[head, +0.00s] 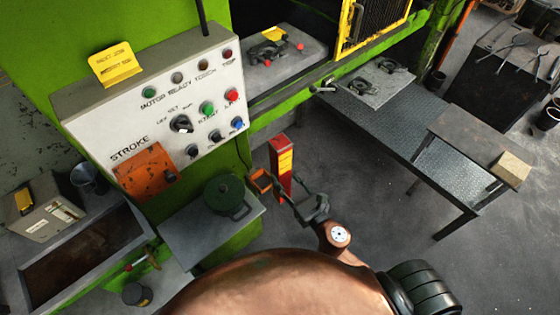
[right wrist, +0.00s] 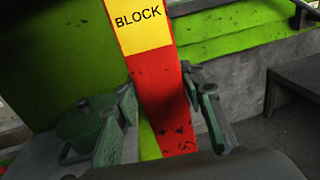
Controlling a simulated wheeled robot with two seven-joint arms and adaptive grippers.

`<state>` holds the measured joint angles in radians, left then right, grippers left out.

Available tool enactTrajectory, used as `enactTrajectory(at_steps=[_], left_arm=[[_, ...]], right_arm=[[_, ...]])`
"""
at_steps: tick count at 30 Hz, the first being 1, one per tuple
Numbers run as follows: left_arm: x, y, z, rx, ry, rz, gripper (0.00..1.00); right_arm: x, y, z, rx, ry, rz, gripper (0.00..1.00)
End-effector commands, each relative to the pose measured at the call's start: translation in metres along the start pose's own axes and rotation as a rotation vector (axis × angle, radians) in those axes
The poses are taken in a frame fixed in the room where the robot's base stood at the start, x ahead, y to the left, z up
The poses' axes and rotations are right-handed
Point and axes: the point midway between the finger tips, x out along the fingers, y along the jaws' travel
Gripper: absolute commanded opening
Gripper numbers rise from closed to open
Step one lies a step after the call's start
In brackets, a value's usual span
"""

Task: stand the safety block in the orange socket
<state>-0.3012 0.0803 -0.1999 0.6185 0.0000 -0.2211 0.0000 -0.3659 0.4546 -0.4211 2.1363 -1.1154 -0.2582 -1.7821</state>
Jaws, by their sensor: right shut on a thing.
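The safety block (head: 281,158) is a red upright bar with a yellow label, just right of the green press body in the head view. My right gripper (head: 286,188) is shut on its lower part. In the right wrist view the block (right wrist: 150,62) rises between the two fingers (right wrist: 160,100), and its label reads BLOCK. The block looks nearly upright. The orange socket (head: 260,182) is a small open box on the press side, just left of the block in the head view. The block appears beside it, not in it. The block's bottom end is hidden. My left gripper is out of view.
A green lidded pot (head: 226,196) stands on a grey shelf (head: 180,232) left of the socket. The control panel (head: 150,105) is above. A metal bench (head: 395,125) stands to the right. Grey floor (head: 365,205) between is clear.

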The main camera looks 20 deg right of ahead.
Motion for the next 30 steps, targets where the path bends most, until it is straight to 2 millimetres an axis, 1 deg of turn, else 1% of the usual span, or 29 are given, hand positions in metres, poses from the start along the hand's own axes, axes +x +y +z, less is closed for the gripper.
enactTrajectory(at_steps=[1, 4, 8, 14, 18, 28, 29, 30], left_arm=[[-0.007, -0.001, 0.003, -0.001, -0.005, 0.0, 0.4], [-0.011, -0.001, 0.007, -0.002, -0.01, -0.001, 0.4], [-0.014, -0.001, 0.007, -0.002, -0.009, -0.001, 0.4], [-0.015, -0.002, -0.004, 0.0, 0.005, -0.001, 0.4], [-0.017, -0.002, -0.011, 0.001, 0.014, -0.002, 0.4], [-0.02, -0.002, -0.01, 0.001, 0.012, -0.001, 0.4], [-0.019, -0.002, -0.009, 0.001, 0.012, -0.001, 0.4], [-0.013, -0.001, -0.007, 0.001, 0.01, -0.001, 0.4]], right_arm=[[0.008, -0.001, 0.013, -0.004, -0.013, 0.035, 0.0], [0.018, -0.003, 0.021, -0.002, -0.023, 0.091, 0.0], [0.025, -0.005, 0.028, 0.0, -0.035, 0.128, 0.0], [0.035, -0.004, 0.029, 0.001, -0.038, 0.134, 0.0], [0.048, -0.003, 0.03, 0.003, -0.038, 0.132, 0.0], [0.08, 0.001, 0.031, 0.002, -0.038, 0.131, 0.0], [0.082, 0.001, 0.029, 0.002, -0.038, 0.131, 0.0], [0.084, 0.002, 0.022, 0.003, -0.037, 0.131, 0.0]])
